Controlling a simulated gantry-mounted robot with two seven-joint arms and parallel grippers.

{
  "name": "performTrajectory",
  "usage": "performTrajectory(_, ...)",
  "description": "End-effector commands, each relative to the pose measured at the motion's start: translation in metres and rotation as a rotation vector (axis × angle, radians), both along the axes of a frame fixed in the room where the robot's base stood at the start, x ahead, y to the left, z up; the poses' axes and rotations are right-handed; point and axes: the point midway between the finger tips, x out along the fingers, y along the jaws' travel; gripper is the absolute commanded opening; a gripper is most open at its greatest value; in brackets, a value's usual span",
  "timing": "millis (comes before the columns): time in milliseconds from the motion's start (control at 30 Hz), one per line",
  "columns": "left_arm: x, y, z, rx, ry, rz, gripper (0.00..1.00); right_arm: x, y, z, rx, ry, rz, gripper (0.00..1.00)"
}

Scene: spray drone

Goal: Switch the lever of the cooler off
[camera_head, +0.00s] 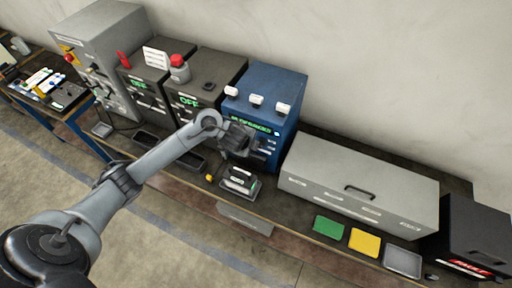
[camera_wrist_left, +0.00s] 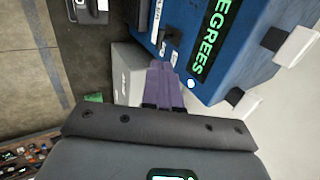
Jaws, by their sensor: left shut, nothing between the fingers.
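The blue box with a green display reading "DEGREES" (camera_head: 270,90), which I take as the cooler, stands on the bench in the middle of the head view. It fills the upper right of the left wrist view (camera_wrist_left: 205,20). A small dark lever-like part (camera_wrist_left: 172,36) sticks out of its front face beside white labels. My left gripper (camera_head: 240,143) is in front of this face, its arm hiding part of the front. In the left wrist view its fingers (camera_wrist_left: 163,68) are shut and empty, tips just short of the dark part; contact cannot be told. My right gripper is not in view.
Dark boxes reading "OFF" (camera_head: 208,75) stand left of the blue box. A long grey case (camera_head: 360,185) is at its right. A small black device in a tray (camera_head: 240,182) lies in front.

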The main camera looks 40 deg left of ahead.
Motion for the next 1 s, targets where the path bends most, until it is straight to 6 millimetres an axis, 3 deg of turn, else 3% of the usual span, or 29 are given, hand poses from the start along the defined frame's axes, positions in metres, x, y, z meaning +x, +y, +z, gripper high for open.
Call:
performTrajectory(33,0.004,0.002,-0.013,0.001,0.002,0.002,0.0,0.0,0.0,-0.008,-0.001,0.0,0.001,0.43)
performTrajectory(300,0.029,0.009,-0.053,0.001,0.001,0.001,0.0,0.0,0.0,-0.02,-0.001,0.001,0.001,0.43)
performTrajectory(500,0.042,0.012,-0.072,0.0,0.0,0.0,0.0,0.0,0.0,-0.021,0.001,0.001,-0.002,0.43)
performTrajectory(1000,0.049,0.014,-0.084,0.001,-0.001,-0.001,0.0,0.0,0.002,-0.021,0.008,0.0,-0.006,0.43)
